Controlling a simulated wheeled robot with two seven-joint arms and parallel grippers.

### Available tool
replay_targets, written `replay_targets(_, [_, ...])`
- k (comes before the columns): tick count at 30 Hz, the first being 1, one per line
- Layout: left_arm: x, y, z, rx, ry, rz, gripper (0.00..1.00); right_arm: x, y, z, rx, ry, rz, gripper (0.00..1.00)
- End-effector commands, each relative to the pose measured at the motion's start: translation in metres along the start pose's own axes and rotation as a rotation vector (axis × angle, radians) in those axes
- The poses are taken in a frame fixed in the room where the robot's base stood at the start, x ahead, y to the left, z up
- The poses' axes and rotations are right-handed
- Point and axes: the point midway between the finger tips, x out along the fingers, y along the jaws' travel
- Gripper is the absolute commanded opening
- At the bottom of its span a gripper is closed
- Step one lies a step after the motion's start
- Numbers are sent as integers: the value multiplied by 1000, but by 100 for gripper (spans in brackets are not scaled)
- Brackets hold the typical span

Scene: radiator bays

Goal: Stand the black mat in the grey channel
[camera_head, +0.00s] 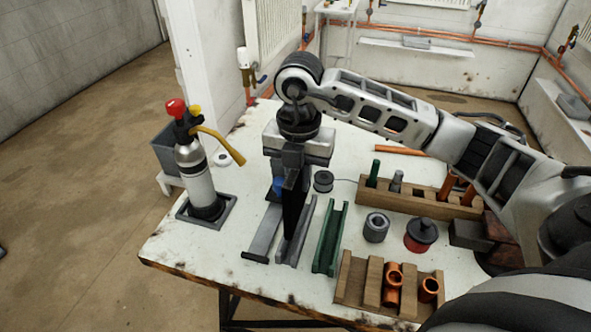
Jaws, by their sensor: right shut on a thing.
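My right gripper (292,172) points down over the left part of the white table and is shut on the black mat (292,212). The mat shows nearly edge-on as a dark upright strip below the fingers. The grey channel (305,232) lies on the table under it. The mat's lower end overlaps the channel's left side in the picture. I cannot tell whether it is inside the channel or just above it. The mat and gripper hide part of the channel. My left gripper is not in view.
A green channel (331,238) lies close to the right, and a grey piece (265,234) close to the left. A torch cylinder (197,178) stands at the table's left. Wooden racks (420,198) with rods, a grey ring (376,227) and a red-black pot (420,236) stand right.

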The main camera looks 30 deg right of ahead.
Motion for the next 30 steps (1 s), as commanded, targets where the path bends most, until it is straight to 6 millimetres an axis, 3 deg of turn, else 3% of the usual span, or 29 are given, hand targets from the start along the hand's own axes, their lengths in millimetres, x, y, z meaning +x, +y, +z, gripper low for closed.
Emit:
replay_targets(7, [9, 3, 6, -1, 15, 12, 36, 30, 0, 0, -2, -1, 1, 0])
replay_targets(13, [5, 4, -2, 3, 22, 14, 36, 25, 0, 0, -2, -1, 2, 0])
replay_targets(30, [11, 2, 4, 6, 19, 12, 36, 32, 1, 1, -2, -1, 1, 0])
